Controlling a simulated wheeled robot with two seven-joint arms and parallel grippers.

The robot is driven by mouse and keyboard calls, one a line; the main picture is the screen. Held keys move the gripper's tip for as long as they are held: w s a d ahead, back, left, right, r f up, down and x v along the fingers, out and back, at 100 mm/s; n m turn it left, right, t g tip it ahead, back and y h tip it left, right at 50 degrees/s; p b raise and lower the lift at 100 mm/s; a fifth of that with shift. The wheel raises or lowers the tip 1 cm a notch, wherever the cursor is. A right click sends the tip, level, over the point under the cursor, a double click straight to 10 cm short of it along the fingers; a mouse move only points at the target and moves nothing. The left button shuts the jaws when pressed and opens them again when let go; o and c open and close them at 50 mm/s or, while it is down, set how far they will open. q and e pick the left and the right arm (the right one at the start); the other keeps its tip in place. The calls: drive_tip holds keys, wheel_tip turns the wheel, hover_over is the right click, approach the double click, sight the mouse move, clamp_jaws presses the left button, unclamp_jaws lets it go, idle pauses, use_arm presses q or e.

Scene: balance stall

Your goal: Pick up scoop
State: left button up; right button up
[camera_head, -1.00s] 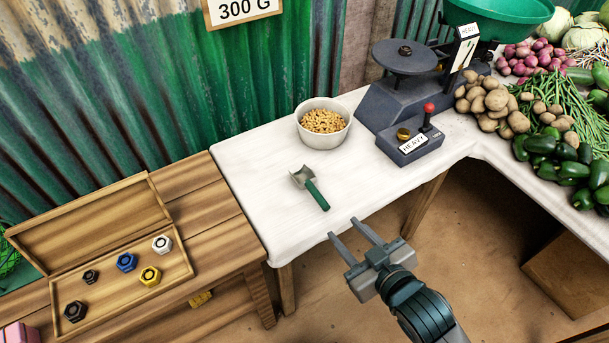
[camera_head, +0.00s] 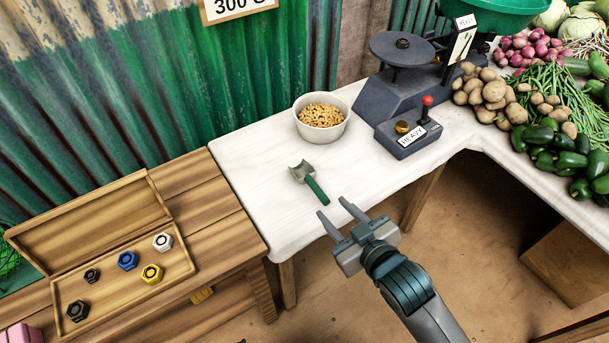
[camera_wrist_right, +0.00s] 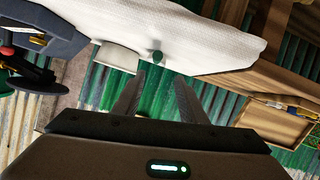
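The scoop (camera_head: 311,183) lies on the white-topped table (camera_head: 250,170), with its metal head toward the back left and its green handle toward the front right. My right gripper (camera_head: 332,213) is open and empty, just in front of the handle end and apart from it. In the right wrist view the green handle end (camera_wrist_right: 157,57) shows small beyond the open fingers (camera_wrist_right: 155,95). My left gripper is not in view.
A white bowl of nuts or beans (camera_head: 321,135) stands behind the scoop. A wooden box with hex weights (camera_head: 180,265) is at left. Vegetables fill the far right.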

sight(319, 191)
drive_tip(key=x, duration=0.7)
drive_tip(key=shift+d, duration=0.1)
drive_tip(key=shift+w, duration=0.1)
drive_tip(key=shift+d+p+x, duration=0.15)
drive_tip(key=shift+p+x, duration=0.1)
drive_tip(key=shift+x, duration=0.95)
drive_tip(key=shift+d+p+x, duration=0.2)
drive_tip(key=shift+x, duration=1.05)
drive_tip(key=shift+w+f, duration=0.1)
drive_tip(key=shift+f, duration=0.1)
clamp_jaws()
